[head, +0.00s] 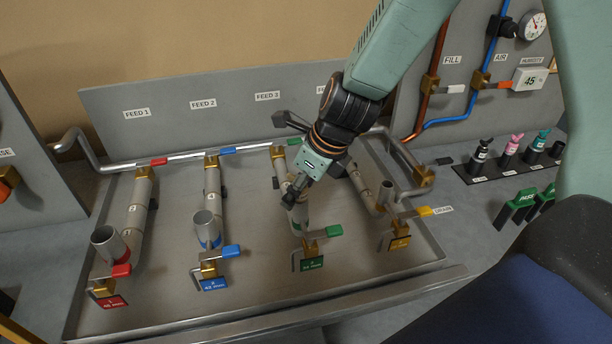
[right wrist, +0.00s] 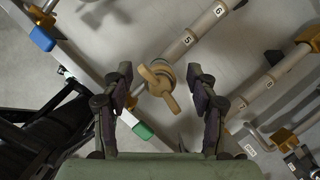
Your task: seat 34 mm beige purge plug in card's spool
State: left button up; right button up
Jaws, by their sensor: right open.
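The beige plug (right wrist: 158,84) with a winged handle shows in the right wrist view. It is at the end of the pipe marked 5 and 6 (right wrist: 190,42), upright at the spool there; how deep it sits I cannot tell. My right gripper (right wrist: 160,76) is open, its fingers on either side of the plug and apart from it. In the head view my right gripper (head: 293,197) is above the green-lever line's spool (head: 300,218) and hides most of the plug. A green card (head: 312,263) stands in front of that spool; its print is hard to read. My left gripper is out of view.
Open-topped grey spools stand on the red line (head: 107,245), the blue line (head: 207,228) and the yellow line (head: 388,194). Levers and valves (head: 310,245) stand close around. Bare tray floor (head: 250,285) lies between the lines.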

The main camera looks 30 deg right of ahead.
jog(key=shift+r, duration=0.1)
jog(key=v, duration=1.1)
jog(key=shift+s+d+r, duration=0.15)
jog(key=shift+r, duration=0.2)
